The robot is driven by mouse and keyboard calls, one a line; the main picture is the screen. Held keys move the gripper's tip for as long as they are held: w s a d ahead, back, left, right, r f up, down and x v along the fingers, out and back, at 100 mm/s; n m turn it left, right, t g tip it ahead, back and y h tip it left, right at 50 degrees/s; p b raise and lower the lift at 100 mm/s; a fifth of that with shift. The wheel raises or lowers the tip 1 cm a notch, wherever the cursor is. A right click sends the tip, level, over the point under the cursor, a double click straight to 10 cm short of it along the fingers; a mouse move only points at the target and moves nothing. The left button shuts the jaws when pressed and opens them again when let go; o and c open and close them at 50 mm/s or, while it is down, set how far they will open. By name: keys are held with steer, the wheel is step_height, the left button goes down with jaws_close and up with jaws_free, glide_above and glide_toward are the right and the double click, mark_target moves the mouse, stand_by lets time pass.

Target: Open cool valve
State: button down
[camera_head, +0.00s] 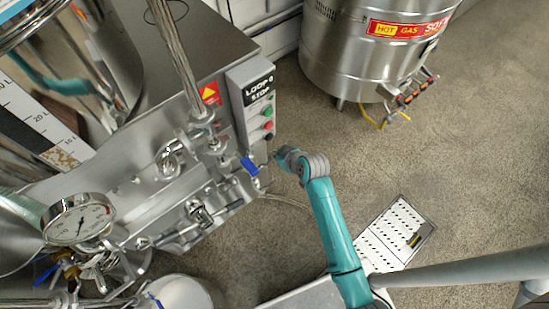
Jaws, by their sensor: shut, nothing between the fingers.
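A valve with a small blue handle (250,166) sits on the steel piping at the front of the mill, just below the button box. I cannot read any label that marks it as the cool valve. My gripper (271,158) is just right of this blue handle, small and partly hidden by my grey wrist. It looks shut and empty. I cannot tell whether its tip touches the handle. Another blue handle (46,275) shows at the lower left, below a round pressure gauge (78,219).
A button box (252,105) labelled "LOOP" and "STOP" stands just above the valve. Steel pipes (183,60) and fittings crowd the left. A steel tank (365,60) marked "HOT GAS" stands at the upper right. The floor (460,130) on the right is mostly clear.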

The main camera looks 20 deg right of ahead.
steer(key=shift+w+a+f, duration=0.1)
steer(key=shift+w+f, duration=0.2)
steer(key=shift+f, duration=0.65)
steer(key=shift+w+d+f, duration=0.1)
steer(key=shift+w+f, duration=0.15)
steer(key=shift+f, duration=0.7)
steer(key=shift+w+a+f, duration=0.1)
steer(key=shift+w+f, duration=0.2)
steer(key=shift+f, duration=0.65)
steer(key=shift+d+f+y, duration=0.2)
steer(key=shift+f+y, duration=0.1)
steer(key=shift+y, duration=0.1)
steer(key=a+f+m+g+y, duration=0.1)
steer(key=a+f+m+y, duration=0.2)
steer(key=f+m+y, duration=0.3)
steer(key=shift+s+f+y, duration=0.45)
steer(key=shift+f+y, duration=1.3)
steer(key=shift+y, duration=0.15)
steer(key=shift+a, duration=0.1)
